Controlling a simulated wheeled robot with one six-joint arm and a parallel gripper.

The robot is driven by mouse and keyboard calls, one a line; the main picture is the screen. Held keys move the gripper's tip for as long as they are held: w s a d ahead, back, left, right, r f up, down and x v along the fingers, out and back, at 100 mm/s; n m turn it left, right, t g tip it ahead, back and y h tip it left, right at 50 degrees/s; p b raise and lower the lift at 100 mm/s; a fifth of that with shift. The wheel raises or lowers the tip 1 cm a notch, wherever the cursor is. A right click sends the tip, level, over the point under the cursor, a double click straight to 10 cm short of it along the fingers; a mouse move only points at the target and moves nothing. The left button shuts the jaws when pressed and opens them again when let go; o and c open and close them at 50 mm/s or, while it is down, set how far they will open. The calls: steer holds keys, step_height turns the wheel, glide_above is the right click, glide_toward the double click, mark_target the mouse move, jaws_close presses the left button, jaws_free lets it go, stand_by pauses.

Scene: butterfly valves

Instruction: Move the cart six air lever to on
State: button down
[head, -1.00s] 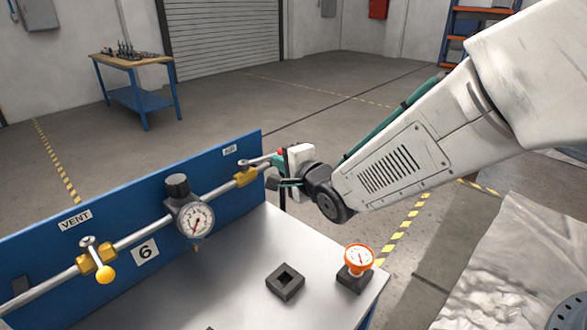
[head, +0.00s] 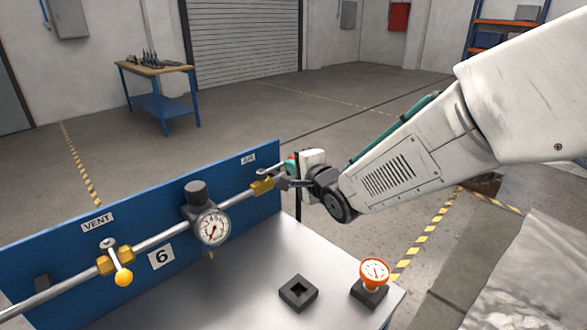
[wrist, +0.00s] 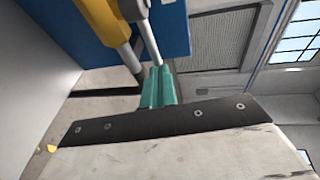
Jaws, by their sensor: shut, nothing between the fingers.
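The air valve (head: 262,186) has a yellow body on the pipe at the right end of the blue panel, under the AIR label. Its grey lever (head: 272,171) lies roughly along the pipe, pointing right toward my gripper (head: 290,181). In the wrist view, the lever (wrist: 148,38) runs from its hub beside the yellow valve body (wrist: 102,20) down to the green fingertips (wrist: 158,72). The fingers are shut and hold nothing. The lever's end is at or behind the fingertips; I cannot tell whether they touch. The number 6 plate (head: 161,257) is on the panel.
A vent valve with a yellow-balled lever (head: 123,277) and a pressure gauge (head: 213,228) sit further left on the pipe. A black square socket block (head: 298,293) and an orange gauge (head: 374,272) stand on the cart top (head: 235,300).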

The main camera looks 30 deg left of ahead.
steer(key=s+d+r, duration=0.1)
steer(key=s+d, duration=0.1)
steer(key=d, duration=0.5)
steer(key=s+d+r, duration=0.2)
steer(key=d, duration=0.4)
steer(key=d+f+n+h, duration=0.3)
steer(key=d+f+h, duration=0.1)
steer(key=f, duration=0.2)
steer(key=s+d+f+n+g+h, duration=0.1)
steer(key=d+n+h, duration=0.15)
steer(key=d, duration=0.45)
steer(key=s+d+f+n+g+h, duration=0.15)
steer(key=d+h, duration=0.25)
steer(key=d, duration=0.4)
steer(key=s+d+r+g+h, duration=0.1)
steer(key=s+d+r, duration=0.3)
steer(key=s+d, duration=0.6)
steer(key=s+d+r+m+g+h, duration=0.1)
steer(key=s+d+r, duration=0.4)
steer(key=s+d, duration=0.6)
steer(key=shift+s+d+g+h, duration=0.25)
steer(key=shift+d+g+h, duration=0.6)
steer(key=shift+d, duration=1.8)
